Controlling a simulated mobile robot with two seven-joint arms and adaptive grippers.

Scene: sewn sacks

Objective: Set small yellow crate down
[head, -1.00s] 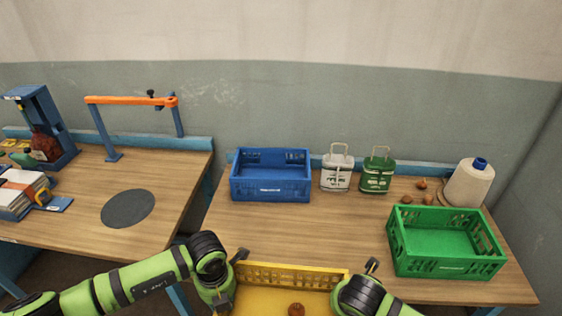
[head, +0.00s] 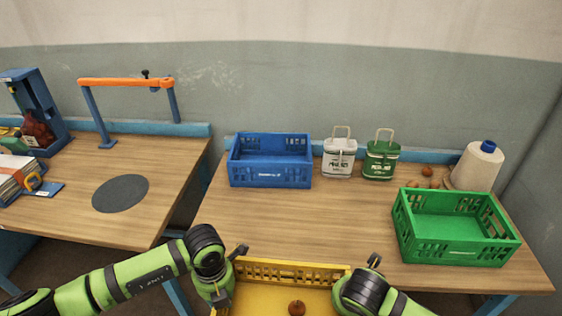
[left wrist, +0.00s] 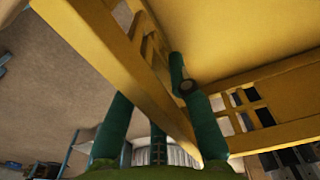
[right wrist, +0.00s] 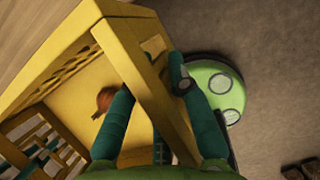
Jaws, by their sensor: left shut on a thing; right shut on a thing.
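The small yellow crate (head: 262,297) is at the bottom of the head view, in front of the right table's near edge. A brown onion-like item (head: 297,308) lies in it and also shows in the right wrist view (right wrist: 105,98). My left gripper (head: 238,252) is shut on the crate's left wall; its fingers straddle the wall in the left wrist view (left wrist: 185,95). My right gripper (head: 374,261) is shut on the right wall, with its fingers astride it in the right wrist view (right wrist: 150,85). The crate's near side is cut off in the head view.
The right table (head: 330,222) is clear in its middle and front left. A green crate (head: 455,250) and a thread cone (head: 477,167) are at right.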

